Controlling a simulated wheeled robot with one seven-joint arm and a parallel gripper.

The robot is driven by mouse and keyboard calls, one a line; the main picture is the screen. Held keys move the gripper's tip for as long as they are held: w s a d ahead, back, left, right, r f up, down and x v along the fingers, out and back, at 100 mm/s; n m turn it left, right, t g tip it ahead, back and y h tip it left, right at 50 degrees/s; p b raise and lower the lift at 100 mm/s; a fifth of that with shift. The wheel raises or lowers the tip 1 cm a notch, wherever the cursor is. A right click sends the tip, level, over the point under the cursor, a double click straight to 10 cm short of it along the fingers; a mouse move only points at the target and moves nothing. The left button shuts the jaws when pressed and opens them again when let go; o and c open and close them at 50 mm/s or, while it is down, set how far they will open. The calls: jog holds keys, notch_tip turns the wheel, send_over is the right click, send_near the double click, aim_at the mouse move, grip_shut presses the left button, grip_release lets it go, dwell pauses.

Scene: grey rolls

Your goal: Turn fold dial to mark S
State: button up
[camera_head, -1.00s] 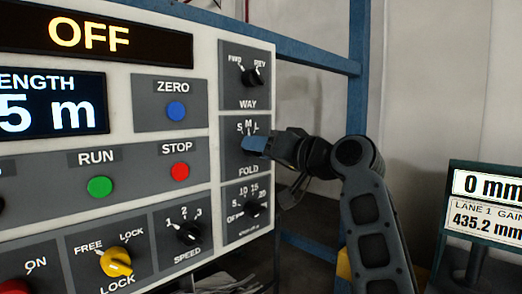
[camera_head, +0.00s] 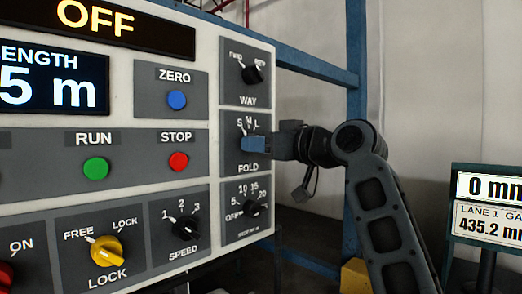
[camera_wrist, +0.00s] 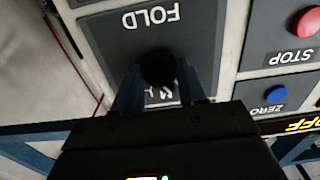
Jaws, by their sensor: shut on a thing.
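The fold dial is a black knob (camera_wrist: 158,68) on a grey plate marked FOLD, with S, M and L printed in an arc above it. In the head view the FOLD plate (camera_head: 228,158) shows at the panel's right side, and my gripper (camera_head: 250,144) covers most of the knob. My gripper comes from the right with its blue fingers at the knob. In the wrist view my gripper (camera_wrist: 157,85) has one finger on each side of the knob and is shut on it. The knob's pointer is hidden, so I cannot tell which letter it marks.
The WAY dial (camera_head: 252,74) sits just above and the numbered dial (camera_head: 252,208) just below. The red STOP button (camera_head: 178,161) and blue ZERO button (camera_head: 177,99) are to the left. A blue frame post (camera_head: 355,60) stands behind my arm.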

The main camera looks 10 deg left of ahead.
dwell(0.4)
jog(key=o, duration=1.1)
jog(key=shift+c, duration=0.2)
jog(key=b+v, duration=0.1)
jog(key=v, duration=0.7)
